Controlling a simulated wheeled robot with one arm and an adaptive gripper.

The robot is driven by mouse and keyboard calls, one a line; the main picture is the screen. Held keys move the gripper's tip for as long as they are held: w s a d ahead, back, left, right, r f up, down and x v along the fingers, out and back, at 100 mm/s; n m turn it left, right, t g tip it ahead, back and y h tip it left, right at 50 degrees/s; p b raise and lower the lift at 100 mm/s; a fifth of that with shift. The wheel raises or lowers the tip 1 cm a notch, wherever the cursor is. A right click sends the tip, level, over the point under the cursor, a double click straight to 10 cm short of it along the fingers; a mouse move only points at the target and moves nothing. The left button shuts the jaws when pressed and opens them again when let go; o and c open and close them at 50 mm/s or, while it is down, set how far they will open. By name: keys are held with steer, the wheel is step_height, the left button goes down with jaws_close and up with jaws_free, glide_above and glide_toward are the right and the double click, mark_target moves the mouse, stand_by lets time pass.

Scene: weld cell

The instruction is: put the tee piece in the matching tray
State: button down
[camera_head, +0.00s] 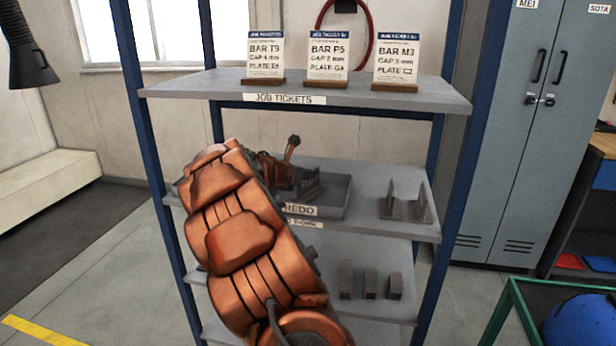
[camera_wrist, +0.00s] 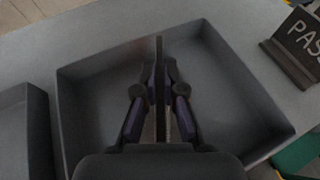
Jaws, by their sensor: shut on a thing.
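In the wrist view my gripper (camera_wrist: 160,85) is shut on a thin grey upright plate, seen nearly edge-on, which I take to be the tee piece (camera_wrist: 159,60). The plate stands between the two fingers, over or inside a grey tray (camera_wrist: 85,75) with raised walls. I cannot tell whether it touches the tray floor. A dark sign (camera_wrist: 300,45) reading "PASS", cut off by the frame edge, stands beside the tray on the right. In the head view my orange arm covers the left of a rack, and my gripper cannot be made out clearly.
Another tray (camera_wrist: 22,130) lies at the wrist view's left edge. In the head view, a tray labelled REDO (camera_head: 299,210) sits on the middle shelf, with metal pieces (camera_head: 406,205) to its right. Three blocks (camera_head: 370,282) stand below; job tickets (camera_head: 328,58) stand on top.

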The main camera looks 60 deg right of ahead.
stand_by(0.3)
steer(key=c, duration=1.7)
jaws_free()
steer(key=shift+f, duration=0.15)
steer(key=o, duration=0.4)
steer(key=v, duration=1.2)
steer(key=shift+a, duration=0.1)
